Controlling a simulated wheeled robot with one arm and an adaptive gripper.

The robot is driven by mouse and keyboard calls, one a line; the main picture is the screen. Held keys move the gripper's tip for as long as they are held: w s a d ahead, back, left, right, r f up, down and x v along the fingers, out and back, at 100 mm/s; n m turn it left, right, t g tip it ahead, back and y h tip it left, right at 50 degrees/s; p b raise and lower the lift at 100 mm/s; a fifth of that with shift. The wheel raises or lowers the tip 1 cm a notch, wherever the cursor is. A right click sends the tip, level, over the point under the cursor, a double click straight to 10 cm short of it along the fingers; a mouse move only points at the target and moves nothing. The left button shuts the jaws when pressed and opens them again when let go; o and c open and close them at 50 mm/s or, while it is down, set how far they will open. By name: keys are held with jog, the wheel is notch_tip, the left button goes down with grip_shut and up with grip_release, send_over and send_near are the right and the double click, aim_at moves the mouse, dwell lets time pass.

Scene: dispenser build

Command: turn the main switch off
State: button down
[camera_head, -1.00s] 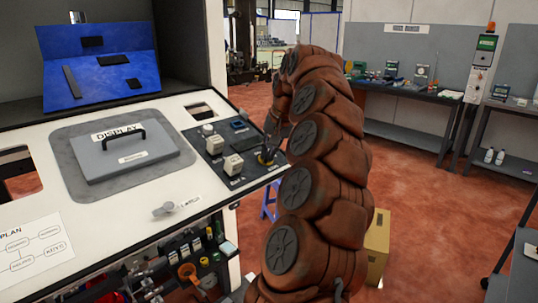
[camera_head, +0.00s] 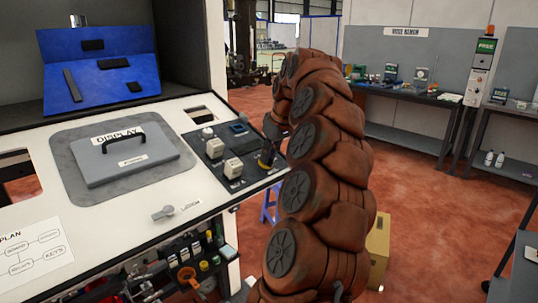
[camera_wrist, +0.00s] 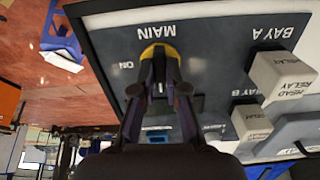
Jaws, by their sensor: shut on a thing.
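The main switch (camera_wrist: 158,47) shows in the wrist view on the dark panel (camera_wrist: 207,45), with a yellow ring at its base. The word MAIN appears upside down above it, and ON beside it at the left. My gripper (camera_wrist: 160,62) is shut on the switch, and its fingers hide most of the knob. Which way the knob points cannot be told. In the head view my gripper (camera_head: 267,155) is small and dark at the panel's right end, and the switch is mostly covered there.
White relay blocks (camera_wrist: 281,75) stand on the panel close to the gripper. In the head view a grey display cover (camera_head: 133,158) with a black handle and a small latch (camera_head: 163,212) lie on the white console. Open red floor lies to the right.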

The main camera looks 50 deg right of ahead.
jog(key=shift+n, duration=0.5)
jog(key=c, duration=1.2)
grip_release()
jog(key=shift+r, duration=0.1)
jog(key=v, duration=0.7)
jog(key=shift+r, duration=0.15)
jog(key=shift+s, duration=0.1)
